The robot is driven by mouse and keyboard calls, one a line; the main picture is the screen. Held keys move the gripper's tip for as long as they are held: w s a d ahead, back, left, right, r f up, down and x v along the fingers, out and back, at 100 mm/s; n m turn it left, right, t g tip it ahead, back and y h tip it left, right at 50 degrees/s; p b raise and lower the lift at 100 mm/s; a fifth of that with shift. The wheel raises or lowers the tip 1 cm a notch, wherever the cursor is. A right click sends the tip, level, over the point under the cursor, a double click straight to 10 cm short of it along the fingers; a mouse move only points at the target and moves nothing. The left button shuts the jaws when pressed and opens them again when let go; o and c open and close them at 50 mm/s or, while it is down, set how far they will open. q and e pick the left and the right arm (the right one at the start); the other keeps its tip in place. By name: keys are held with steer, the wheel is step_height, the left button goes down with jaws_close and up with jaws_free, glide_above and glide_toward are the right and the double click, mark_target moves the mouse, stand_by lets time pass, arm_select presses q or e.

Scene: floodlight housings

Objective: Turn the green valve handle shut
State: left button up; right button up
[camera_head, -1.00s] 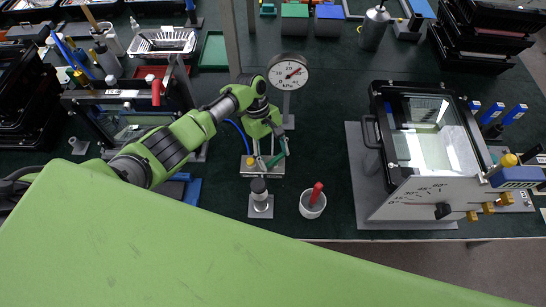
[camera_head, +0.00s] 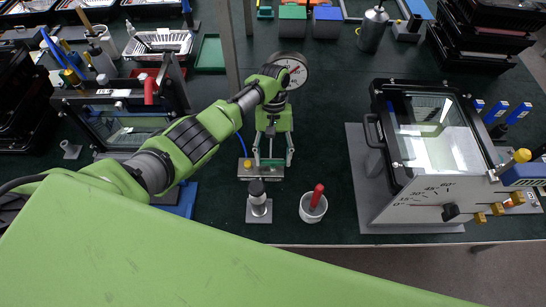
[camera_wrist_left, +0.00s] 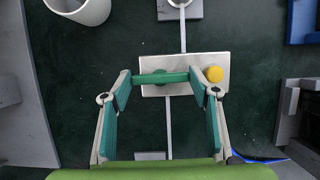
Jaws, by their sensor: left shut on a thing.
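The green valve handle (camera_wrist_left: 162,77) is a short bar, lying crosswise above a white plate (camera_wrist_left: 185,88) in the left wrist view. My left gripper (camera_wrist_left: 160,82) is shut on it, one fingertip at each end of the bar. In the head view my left gripper (camera_head: 272,160) reaches down over the same plate (camera_head: 256,174), and its fingers largely hide the handle. A yellow knob (camera_wrist_left: 215,74) sits on the plate beside the handle. A round pressure gauge (camera_head: 296,66) stands behind, partly covered by my arm. My right gripper is not in view.
A black-knobbed post (camera_head: 258,205) and a white cup (camera_head: 312,210) with a red-handled tool stand in front of the plate. A large glass-lidded housing (camera_head: 435,140) is at the right. Another framed housing (camera_head: 125,125) stands left. Dark table is clear between plate and right housing.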

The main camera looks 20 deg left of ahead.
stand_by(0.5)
arm_select(q)
steer(key=o, duration=1.1)
steer(key=v, duration=1.2)
steer(key=shift+s, duration=0.1)
